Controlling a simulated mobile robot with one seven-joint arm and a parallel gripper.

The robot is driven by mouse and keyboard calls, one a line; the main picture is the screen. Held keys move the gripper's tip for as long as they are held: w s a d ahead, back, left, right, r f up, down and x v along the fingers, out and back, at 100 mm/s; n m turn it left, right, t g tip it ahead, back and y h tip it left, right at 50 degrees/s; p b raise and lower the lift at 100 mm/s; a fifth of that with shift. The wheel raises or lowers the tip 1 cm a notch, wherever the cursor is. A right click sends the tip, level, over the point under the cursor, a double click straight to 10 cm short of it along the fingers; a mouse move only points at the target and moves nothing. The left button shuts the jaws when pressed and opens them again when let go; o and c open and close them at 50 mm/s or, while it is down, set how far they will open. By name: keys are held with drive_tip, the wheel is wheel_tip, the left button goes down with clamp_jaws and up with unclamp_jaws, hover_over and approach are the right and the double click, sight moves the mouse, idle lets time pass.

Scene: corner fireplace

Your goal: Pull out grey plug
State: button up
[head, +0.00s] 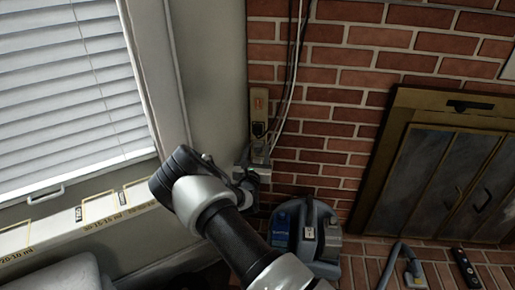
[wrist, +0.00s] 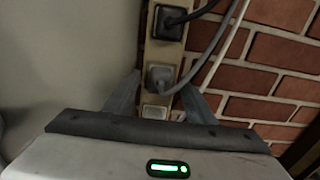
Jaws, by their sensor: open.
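The grey plug (wrist: 160,78) sits in a tan upright power strip (wrist: 152,53) on the wall, with a grey cable curving up to the right. A black plug (wrist: 172,20) sits just above it. My gripper (wrist: 160,92) is open in the wrist view, with one finger on each side of the strip near the grey plug. I cannot tell whether the fingers touch the plug. In the head view, my gripper (head: 258,166) is at the lower end of the power strip (head: 258,102), where it and my arm partly hide the plug area.
Loose cables (head: 291,70) hang along the brick wall (head: 335,90). A blue-grey vacuum-like device (head: 305,232) stands on the floor below, with a hose end (head: 412,265) to the right. A window with blinds (head: 65,85) is left, a fireplace (head: 440,180) right.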

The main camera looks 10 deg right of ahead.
idle(0.7)
clamp_jaws()
drive_tip(key=shift+s+p, duration=0.1)
drive_tip(key=shift+p, duration=0.25)
drive_tip(key=shift+p+v, duration=1.6)
drive_tip(key=shift+v, duration=1.3)
drive_tip(key=shift+s+r, duration=0.1)
